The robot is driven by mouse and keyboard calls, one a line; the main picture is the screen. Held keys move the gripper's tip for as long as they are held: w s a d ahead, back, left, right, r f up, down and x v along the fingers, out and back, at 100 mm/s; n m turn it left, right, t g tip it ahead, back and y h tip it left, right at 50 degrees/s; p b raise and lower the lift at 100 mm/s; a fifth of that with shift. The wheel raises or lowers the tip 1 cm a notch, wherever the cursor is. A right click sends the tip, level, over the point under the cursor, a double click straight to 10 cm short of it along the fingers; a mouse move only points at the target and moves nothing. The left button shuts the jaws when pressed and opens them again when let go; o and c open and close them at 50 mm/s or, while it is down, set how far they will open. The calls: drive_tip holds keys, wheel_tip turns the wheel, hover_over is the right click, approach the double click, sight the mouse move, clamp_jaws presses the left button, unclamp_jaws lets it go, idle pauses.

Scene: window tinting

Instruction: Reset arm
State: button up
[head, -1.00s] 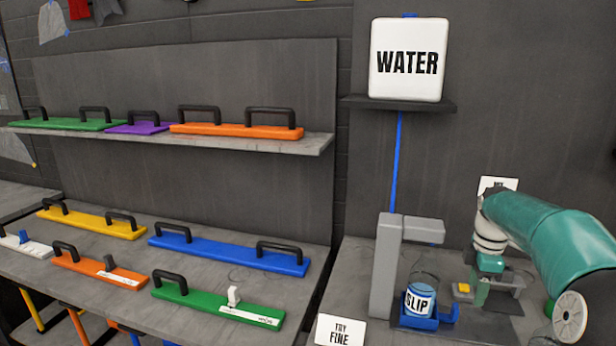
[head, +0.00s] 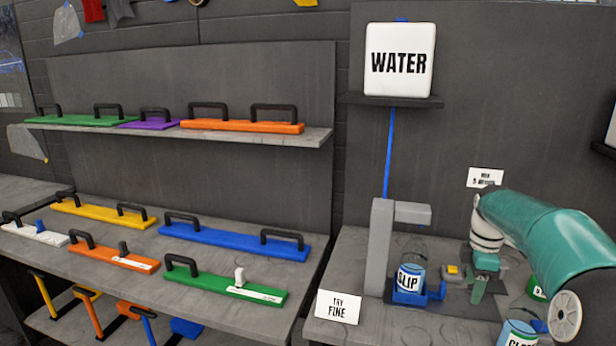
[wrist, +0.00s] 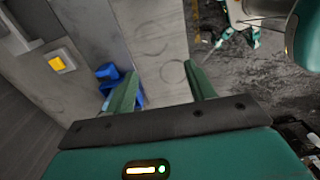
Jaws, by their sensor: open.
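My gripper (head: 478,290) hangs at the end of my green arm, just right of the filling station. Its jaws (wrist: 160,82) are apart in the wrist view, with nothing between them but bare counter and floor beyond. A clear bottle labelled SLIP (head: 411,278) stands upright in the blue holder (head: 408,299) under the grey dispenser (head: 381,245), left of my gripper and apart from it. In the wrist view, part of a blue thing (wrist: 108,72) shows by the left finger, and a yellow button (wrist: 57,63) lies farther left.
A white WATER tank (head: 398,82) sits on a small shelf above the dispenser. A TRY FINE card (head: 338,307) stands at the counter's front left. Another labelled bottle (head: 518,333) shows at the bottom edge. Coloured handled tools (head: 235,241) lie on the left table and shelf.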

drive_tip(key=s+a+r+m+t+h, duration=0.1)
drive_tip(key=s+a+r+m, duration=0.25)
drive_tip(key=s+a, duration=0.35)
drive_tip(key=s+a+r+m+t, duration=0.1)
drive_tip(key=s+a+r+m, duration=0.3)
drive_tip(key=a, duration=0.4)
drive_tip(key=s+a+f+m+t, duration=0.1)
drive_tip(key=s+a+f+m, duration=0.1)
drive_tip(key=s, duration=0.6)
drive_tip(key=s+a+f+m+t+y, duration=0.1)
drive_tip(key=s+a+f+m+t, duration=0.1)
drive_tip(key=s+a+m, duration=0.3)
drive_tip(key=s+a, duration=0.1)
drive_tip(key=s, duration=0.3)
drive_tip(key=shift+s+t, duration=0.15)
drive_tip(key=shift+t, duration=0.15)
drive_tip(key=shift+r, duration=0.1)
